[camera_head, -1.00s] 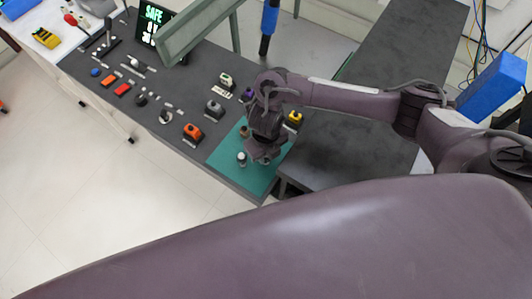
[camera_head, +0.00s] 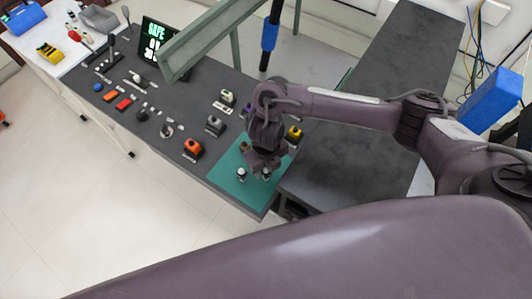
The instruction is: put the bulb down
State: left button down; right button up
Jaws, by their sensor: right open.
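My right gripper (camera_head: 263,166) points down over the green mat (camera_head: 230,184) at the near end of the dark bench. It is open. A small pale-and-dark object (camera_head: 266,175), possibly the bulb, shows just below the fingertips; I cannot tell whether it touches them. A similar small white-topped object (camera_head: 241,174) stands on the mat to the left, apart from the gripper. Both are too small to identify surely. My left gripper is not in view.
A yellow-topped block (camera_head: 294,133) stands right of the gripper. An orange-topped block (camera_head: 193,148) and a grey one (camera_head: 215,125) stand to the left. A lit display (camera_head: 155,35) and a green frame (camera_head: 205,38) stand farther back. The dark surface at right (camera_head: 345,150) is clear.

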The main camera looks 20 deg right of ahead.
aim_at(266, 170)
notch_tip(266, 170, up, 10)
jog(key=p, duration=0.2)
jog(key=shift+p, duration=0.4)
jog(key=shift+a+f, duration=0.1)
